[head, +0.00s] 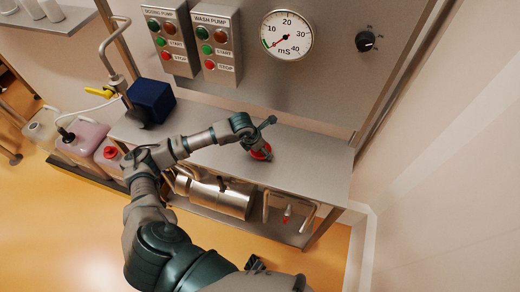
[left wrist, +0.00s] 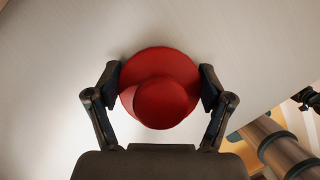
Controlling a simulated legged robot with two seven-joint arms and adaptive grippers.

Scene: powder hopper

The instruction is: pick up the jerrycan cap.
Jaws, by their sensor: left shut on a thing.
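The red jerrycan cap (head: 262,153) is a round disc with a narrower raised knob, over the steel bench top. In the left wrist view the cap (left wrist: 160,92) sits between the two finger pads, which touch its sides. My left gripper (left wrist: 160,88) is shut on it; in the head view the gripper (head: 263,141) partly covers the cap. I cannot tell whether the cap rests on the bench or is slightly raised. A small dark part at the bottom of the head view may be my right gripper (head: 255,263); its fingers are not clear.
The steel bench (head: 315,165) is mostly clear around the cap. A dark blue box (head: 151,99) stands at its left end. Several jerrycans (head: 82,140) stand on the left. A panel with a gauge (head: 287,35) rises behind. A metal cylinder (head: 222,196) lies below the bench.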

